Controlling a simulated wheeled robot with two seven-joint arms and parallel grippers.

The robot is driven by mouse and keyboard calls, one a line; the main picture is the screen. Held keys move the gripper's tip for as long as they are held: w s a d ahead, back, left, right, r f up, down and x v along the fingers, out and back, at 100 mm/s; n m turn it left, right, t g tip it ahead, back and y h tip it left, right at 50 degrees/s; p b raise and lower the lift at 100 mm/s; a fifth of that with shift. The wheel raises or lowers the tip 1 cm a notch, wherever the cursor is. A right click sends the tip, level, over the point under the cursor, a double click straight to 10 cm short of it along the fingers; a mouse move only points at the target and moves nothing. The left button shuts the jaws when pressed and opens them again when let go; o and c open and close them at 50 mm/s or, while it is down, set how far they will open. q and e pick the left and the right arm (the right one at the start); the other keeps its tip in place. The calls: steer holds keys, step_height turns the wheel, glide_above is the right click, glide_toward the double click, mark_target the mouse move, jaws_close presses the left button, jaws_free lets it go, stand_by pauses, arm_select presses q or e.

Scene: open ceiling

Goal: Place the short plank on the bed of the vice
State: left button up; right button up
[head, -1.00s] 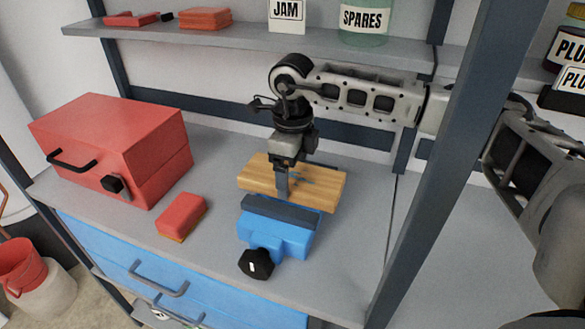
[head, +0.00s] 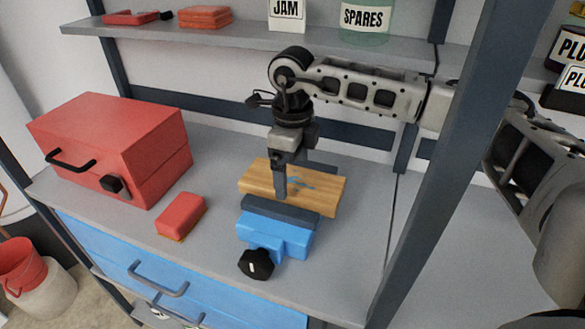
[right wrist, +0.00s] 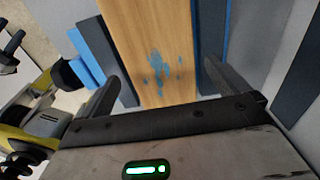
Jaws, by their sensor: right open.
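The short plank (head: 312,192) is light wood with blue paint marks on top. It lies level at the blue vice (head: 275,236), behind its dark front jaw (head: 281,210), and seems to rest on the bed, which the plank hides. In the right wrist view the plank (right wrist: 155,35) runs between a dark jaw face on the left and a blue strip on the right. My right gripper (head: 298,181) points down over the plank. Its fingers, also seen in the right wrist view (right wrist: 162,82), are open, one on each side of the plank. My left gripper is not in view.
A red toolbox (head: 110,145) and a red block (head: 181,215) stand left of the vice on the grey worktop (head: 215,160). The vice's black knob (head: 256,264) faces the front edge. A dark post (head: 430,165) rises at the right. A shelf (head: 240,48) runs above.

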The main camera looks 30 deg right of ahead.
mark_target(292, 180)
step_height(292, 180, up, 11)
steer(key=b, duration=0.1)
steer(key=shift+r, duration=0.1)
stand_by(0.5)
